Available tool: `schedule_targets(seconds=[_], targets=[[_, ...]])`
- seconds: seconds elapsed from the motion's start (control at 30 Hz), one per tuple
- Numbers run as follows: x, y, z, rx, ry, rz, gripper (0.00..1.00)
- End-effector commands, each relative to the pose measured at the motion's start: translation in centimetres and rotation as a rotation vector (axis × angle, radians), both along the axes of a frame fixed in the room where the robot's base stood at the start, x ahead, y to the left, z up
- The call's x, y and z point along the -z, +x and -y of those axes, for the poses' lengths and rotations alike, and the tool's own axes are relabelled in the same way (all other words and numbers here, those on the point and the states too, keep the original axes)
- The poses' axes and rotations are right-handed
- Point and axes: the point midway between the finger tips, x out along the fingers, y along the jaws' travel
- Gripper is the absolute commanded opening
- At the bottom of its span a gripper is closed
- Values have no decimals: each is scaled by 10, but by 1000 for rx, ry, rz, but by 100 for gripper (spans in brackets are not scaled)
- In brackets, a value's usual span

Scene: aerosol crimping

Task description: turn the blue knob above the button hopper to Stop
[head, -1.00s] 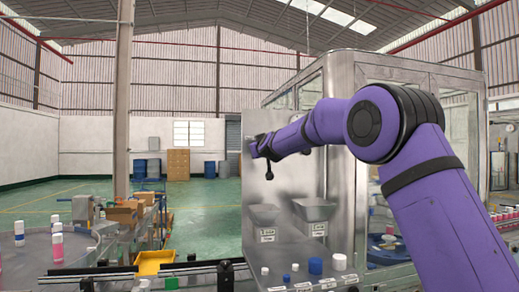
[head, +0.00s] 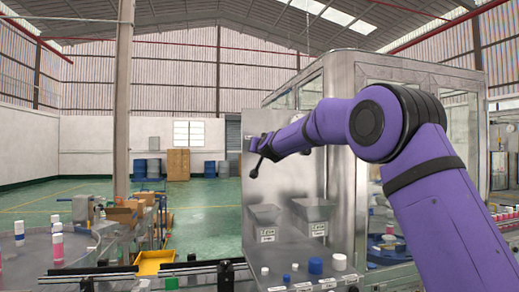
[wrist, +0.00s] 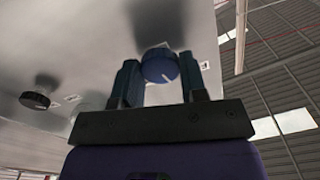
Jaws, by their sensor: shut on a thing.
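The blue knob (wrist: 160,65) stands out from the grey metal panel in the wrist view, between the two fingers of my gripper (wrist: 160,82). The jaws are shut on it. A white pointer line shows on its face, toward the lower right in this view. In the head view my gripper (head: 256,145) is at the upper part of the steel panel (head: 285,185) and hides the knob. Two metal hoppers hang below on this panel, a left one (head: 265,213) and a right one (head: 313,209). Their label text is too small to read.
A black knob (wrist: 35,98) sits on the panel to the left in the wrist view. White and blue caps, among them a large blue one (head: 315,265), stand on the ledge under the hoppers. A glazed metal cabinet stands behind my arm.

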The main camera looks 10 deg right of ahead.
Motion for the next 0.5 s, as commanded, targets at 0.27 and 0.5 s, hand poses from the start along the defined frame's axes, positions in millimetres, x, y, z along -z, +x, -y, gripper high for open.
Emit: schedule_targets(seconds=[0.27, 0.5], targets=[[1, 0, 0, 1, 264, -1, 16], [1, 0, 0, 1, 491, -1, 16]])
